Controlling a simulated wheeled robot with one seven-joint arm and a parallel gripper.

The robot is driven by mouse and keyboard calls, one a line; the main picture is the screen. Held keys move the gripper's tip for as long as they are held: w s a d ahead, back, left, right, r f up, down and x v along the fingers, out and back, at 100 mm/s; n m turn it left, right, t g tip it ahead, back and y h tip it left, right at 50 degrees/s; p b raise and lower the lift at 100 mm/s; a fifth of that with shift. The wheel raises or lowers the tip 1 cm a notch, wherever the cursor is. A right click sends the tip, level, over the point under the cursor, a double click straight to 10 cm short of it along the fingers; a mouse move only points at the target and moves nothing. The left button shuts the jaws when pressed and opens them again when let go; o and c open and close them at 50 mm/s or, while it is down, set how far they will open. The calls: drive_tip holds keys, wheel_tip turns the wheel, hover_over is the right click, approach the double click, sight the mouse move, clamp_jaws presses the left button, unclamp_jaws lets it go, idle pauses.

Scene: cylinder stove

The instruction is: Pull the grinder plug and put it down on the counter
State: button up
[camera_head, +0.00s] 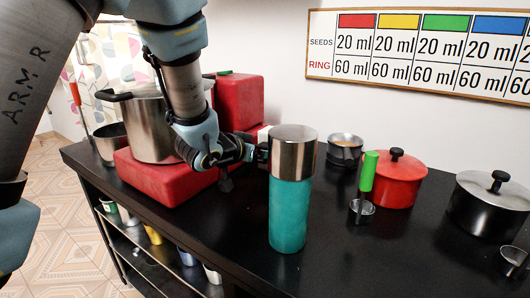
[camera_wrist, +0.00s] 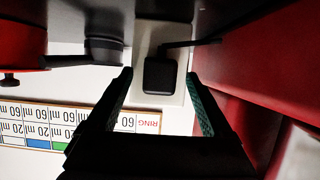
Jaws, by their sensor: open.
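A black square plug (camera_wrist: 160,77) sits against a white socket plate (camera_wrist: 146,42) in the wrist view. A dark cord runs from near it toward the right. My gripper (camera_wrist: 159,80) is open, with one finger to each side of the plug in the picture. I cannot tell whether the fingertips reach past the plug's front face. In the head view my gripper (camera_head: 248,153) is low over the black counter (camera_head: 345,245), behind a teal cylinder with a steel top (camera_head: 289,205). The plug is hidden there, and I cannot confirm that the cylinder is the grinder.
Red blocks (camera_head: 163,182) stand at the left and back, one under a steel pot (camera_head: 150,125). A red pot (camera_head: 399,182), a green-handled scoop (camera_head: 368,172) and a black-and-steel pot (camera_head: 488,210) stand to the right. The front right counter is mostly clear.

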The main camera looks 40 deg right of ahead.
drive_tip(key=shift+c, duration=0.3)
idle(0.4)
clamp_jaws()
idle(0.5)
drive_tip(key=shift+a, duration=0.1)
drive_tip(key=shift+s+a+b, duration=0.2)
drive_tip(key=shift+s+a, duration=0.05)
drive_tip(key=shift+a, duration=0.7)
drive_tip(key=shift+s+a+b, duration=0.15)
drive_tip(key=shift+s+a, duration=0.15)
drive_tip(key=shift+a, duration=0.6)
drive_tip(key=shift+s+a+b, duration=0.2)
drive_tip(key=shift+s+a, duration=0.05)
drive_tip(key=shift+a, duration=0.7)
drive_tip(key=shift+a+r, duration=0.1)
drive_tip(key=shift+d+r+p+v, duration=0.15)
drive_tip(key=shift+p+v, duration=0.15)
drive_tip(key=shift+v, duration=0.45)
drive_tip(key=shift+r+p+v, duration=0.2)
drive_tip(key=shift+p+v, duration=0.15)
drive_tip(key=shift+v, duration=0.45)
drive_tip(key=shift+d+r+p+v, duration=0.15)
drive_tip(key=shift+p+v, duration=0.15)
drive_tip(key=shift+v, duration=0.45)
drive_tip(key=shift+a+r, duration=0.1)
